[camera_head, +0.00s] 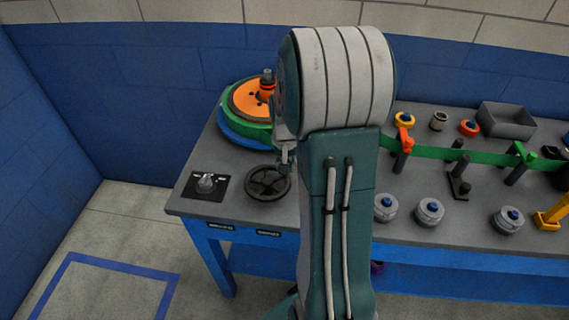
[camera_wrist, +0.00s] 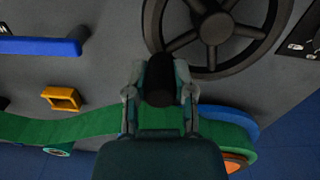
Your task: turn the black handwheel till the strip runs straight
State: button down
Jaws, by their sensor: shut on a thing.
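The black handwheel (camera_head: 268,182) lies on the grey bench top left of my arm in the head view. In the wrist view the handwheel (camera_wrist: 215,28) shows at the top, with its spokes and hub. My gripper (camera_wrist: 160,84) is shut on the wheel's black crank knob (camera_wrist: 160,72), one finger on each side. In the head view my gripper (camera_head: 287,158) is small and partly hidden by my arm. The green strip (camera_head: 432,152) runs past posts on the right; its middle is behind my arm. In the wrist view the strip (camera_wrist: 70,130) looks bent.
An orange-topped reel (camera_head: 252,98) with green and blue layers stands at the back left. A black plate with a knob (camera_head: 206,184) lies left of the wheel. Several grey rollers (camera_head: 429,211) stand along the front right. A grey bin (camera_head: 508,122) is at the back.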

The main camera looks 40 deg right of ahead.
jog(key=shift+s+f, duration=0.15)
jog(key=shift+c, duration=2.3)
grip_release()
jog(key=shift+r, duration=0.35)
notch_tip(320, 180, up, 11)
jog(key=shift+r, duration=0.2)
